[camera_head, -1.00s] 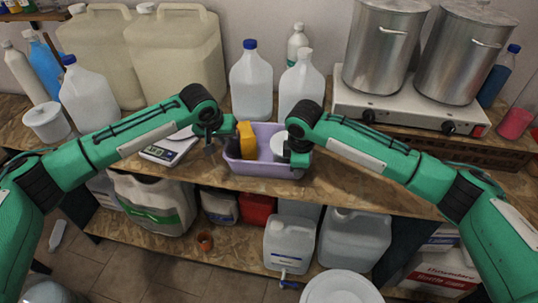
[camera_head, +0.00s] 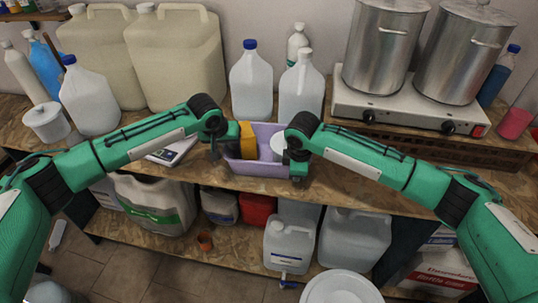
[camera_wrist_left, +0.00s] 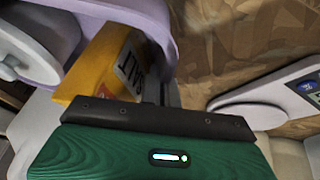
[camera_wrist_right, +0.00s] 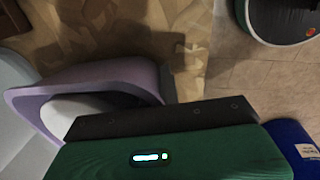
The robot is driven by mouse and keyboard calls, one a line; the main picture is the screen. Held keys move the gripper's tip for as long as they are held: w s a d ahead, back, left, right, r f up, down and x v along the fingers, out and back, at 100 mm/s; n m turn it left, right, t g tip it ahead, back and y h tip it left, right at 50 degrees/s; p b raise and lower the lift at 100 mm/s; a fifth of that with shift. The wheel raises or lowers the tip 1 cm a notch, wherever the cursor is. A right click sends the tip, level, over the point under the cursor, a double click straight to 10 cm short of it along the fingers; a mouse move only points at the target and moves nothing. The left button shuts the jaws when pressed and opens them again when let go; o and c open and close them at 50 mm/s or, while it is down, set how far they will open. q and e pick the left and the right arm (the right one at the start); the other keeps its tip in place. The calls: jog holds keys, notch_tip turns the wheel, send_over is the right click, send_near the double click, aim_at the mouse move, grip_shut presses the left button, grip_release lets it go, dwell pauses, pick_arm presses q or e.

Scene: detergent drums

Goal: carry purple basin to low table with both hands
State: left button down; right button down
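The purple basin (camera_head: 262,169) stands on the wooden bench, holding a yellow box (camera_head: 247,141) and a white round item (camera_head: 279,147). The basin also shows in the left wrist view (camera_wrist_left: 145,12) and right wrist view (camera_wrist_right: 85,77). The box's label reads "SALT" in the left wrist view (camera_wrist_left: 98,62). My left gripper (camera_head: 214,152) is at the basin's left rim. My right gripper (camera_head: 298,174) is at its right rim, near the front corner. The wrist bodies hide most of the fingers, so their grip is unclear. I cannot make out a low table.
A scale (camera_head: 172,150) lies left of the basin. White jugs (camera_head: 251,85) stand behind it. A hot plate (camera_head: 400,108) with two steel pots is at the right. A lower shelf (camera_head: 150,243) holds canisters. A white round top (camera_head: 340,288) is in front.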

pick_arm(q)
jog(key=shift+w+r, duration=0.1)
jog(key=shift+r, duration=0.05)
pick_arm(e)
jog(key=shift+r, duration=0.1)
